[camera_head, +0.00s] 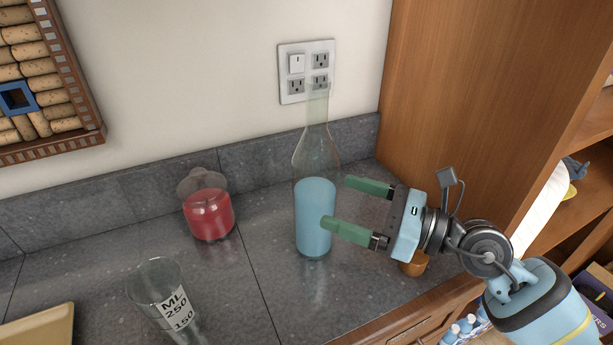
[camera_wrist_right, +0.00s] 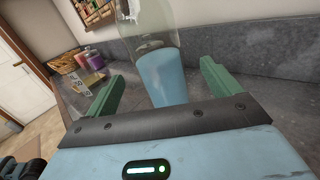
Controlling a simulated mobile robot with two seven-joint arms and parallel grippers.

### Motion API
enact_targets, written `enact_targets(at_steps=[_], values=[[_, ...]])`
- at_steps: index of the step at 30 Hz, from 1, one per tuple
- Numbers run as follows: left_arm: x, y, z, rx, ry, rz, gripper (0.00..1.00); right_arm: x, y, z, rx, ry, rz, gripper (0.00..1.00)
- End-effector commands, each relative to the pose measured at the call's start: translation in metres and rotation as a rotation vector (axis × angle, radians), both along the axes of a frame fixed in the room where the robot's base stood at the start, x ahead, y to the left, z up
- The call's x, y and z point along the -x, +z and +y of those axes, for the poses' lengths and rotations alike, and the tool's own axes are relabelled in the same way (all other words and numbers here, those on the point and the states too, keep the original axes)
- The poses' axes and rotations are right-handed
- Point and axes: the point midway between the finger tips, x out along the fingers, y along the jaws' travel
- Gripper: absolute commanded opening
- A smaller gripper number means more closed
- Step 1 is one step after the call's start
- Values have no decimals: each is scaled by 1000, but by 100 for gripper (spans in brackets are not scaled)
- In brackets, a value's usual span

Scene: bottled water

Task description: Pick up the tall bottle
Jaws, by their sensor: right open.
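The tall bottle (camera_head: 314,215) stands upright on the grey counter, clear glass with a narrow neck and blue liquid in its lower part. My right gripper (camera_head: 346,204) comes in from the right, open, with its green fingertips close to the bottle; the nearer finger overlaps the bottle's right edge in the head view. In the right wrist view the bottle (camera_wrist_right: 163,78) shows between and beyond the two fingers of the gripper (camera_wrist_right: 163,82). I cannot tell whether either finger touches it. My left gripper is not in view.
A round jar of red liquid (camera_head: 209,214) and a clear measuring beaker (camera_head: 166,295) stand left of the bottle. A tan tray (camera_head: 40,328) is at the lower left. A small orange-brown cup (camera_head: 415,265) sits under my right gripper. A wooden cabinet side (camera_head: 470,100) bounds the right.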

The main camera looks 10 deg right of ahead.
Motion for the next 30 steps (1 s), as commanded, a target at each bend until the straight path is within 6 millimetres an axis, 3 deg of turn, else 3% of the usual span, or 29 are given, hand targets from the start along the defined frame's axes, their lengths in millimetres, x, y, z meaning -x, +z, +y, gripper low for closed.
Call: enact_targets(at_steps=[8,22,30], values=[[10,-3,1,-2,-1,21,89,-4,-3,-1,75,1,-18,89],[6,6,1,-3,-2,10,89,-20,-2,22,69,0,-17,89],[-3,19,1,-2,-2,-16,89,-39,0,52,67,2,-19,89]])
